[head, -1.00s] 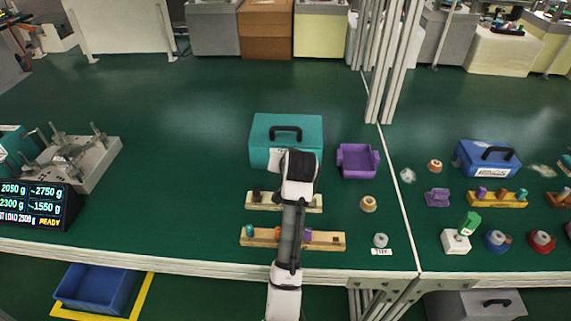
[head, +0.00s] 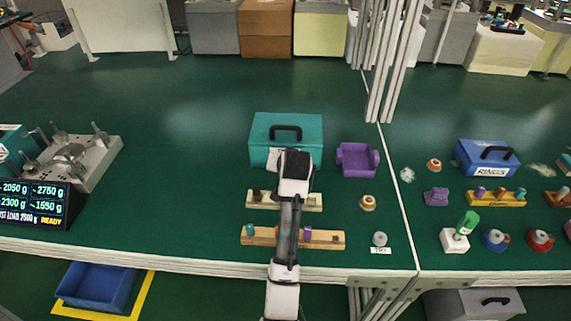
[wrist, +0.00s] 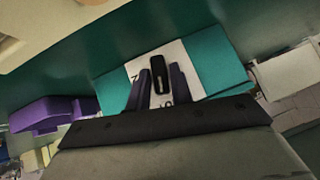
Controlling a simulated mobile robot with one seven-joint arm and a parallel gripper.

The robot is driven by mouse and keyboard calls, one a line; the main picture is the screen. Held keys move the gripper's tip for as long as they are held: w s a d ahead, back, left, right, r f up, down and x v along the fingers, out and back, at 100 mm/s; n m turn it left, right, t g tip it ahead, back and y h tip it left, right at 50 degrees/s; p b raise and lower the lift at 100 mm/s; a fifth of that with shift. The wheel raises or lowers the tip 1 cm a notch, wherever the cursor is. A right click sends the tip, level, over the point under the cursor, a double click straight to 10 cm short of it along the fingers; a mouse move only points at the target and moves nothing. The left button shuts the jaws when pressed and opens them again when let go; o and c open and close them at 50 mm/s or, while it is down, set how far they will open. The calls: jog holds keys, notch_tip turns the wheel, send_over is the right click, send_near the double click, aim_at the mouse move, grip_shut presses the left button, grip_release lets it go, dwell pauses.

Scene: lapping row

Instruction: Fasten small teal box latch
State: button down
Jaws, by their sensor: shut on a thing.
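The teal box (head: 262,132) stands on the green bench in the head view, with a black carry handle (head: 286,130) on its lid. A white label shows on its front, partly hidden by my wrist. In the wrist view the box (wrist: 215,62) fills the upper middle. Its small black latch (wrist: 160,84) lies over the white label (wrist: 133,73), between my two dark fingers. My gripper (wrist: 160,71) is shut on the latch. In the head view my wrist covers the fingertips and the latch, so the contact does not show there.
A purple tray (head: 357,162) stands close right of the box. A pale wooden holder (head: 313,202) and a longer wooden holder (head: 330,240) with coloured pieces lie under and beside my arm. A tan ring (head: 368,203) is at right.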

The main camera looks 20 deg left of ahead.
jog(key=shift+r+n+h+p, duration=0.2)
jog(key=shift+n+h+p, duration=0.1)
jog(key=shift+h+p, duration=0.45)
jog(key=shift+a+f+h, duration=0.15)
jog(key=shift+h, duration=0.1)
jog(key=c, duration=1.4)
grip_release()
jog(key=shift+o, duration=0.2)
jog(key=b+v, duration=0.1)
jog(key=v, duration=1.3)
jog(key=shift+s+f+b, duration=0.2)
jog(key=shift+f+b, duration=0.05)
jog(key=shift+b, duration=0.05)
